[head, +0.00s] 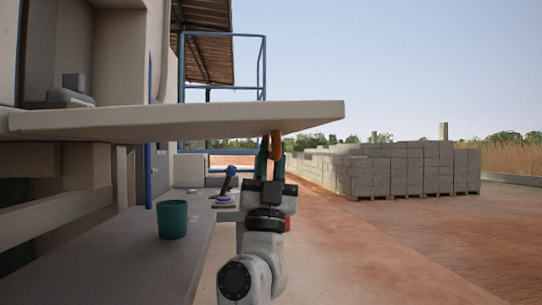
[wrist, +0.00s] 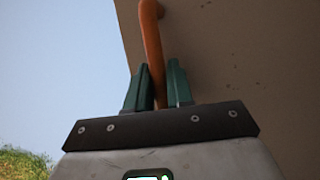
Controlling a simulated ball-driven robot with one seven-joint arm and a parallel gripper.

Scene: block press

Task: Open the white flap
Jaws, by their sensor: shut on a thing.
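The white flap (head: 190,120) shows in the head view as a broad off-white panel. It stands out roughly level from the machine at the left, above the bench. An orange handle (head: 276,143) hangs under its right part. In the wrist view the flap's face (wrist: 230,60) fills the right side, with the handle (wrist: 151,42) coming down from the top. My gripper (head: 269,158) is below the flap. Its green fingers (wrist: 159,88) are on both sides of the orange bar, shut on it. The handle's lower end is hidden between the fingers.
A dark green cup (head: 173,220) stands on the grey bench (head: 130,260) at lower left. A blue-handled tool (head: 226,188) lies farther back on it. Stacked grey blocks (head: 410,170) stand far right. The ground right of my arm is clear.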

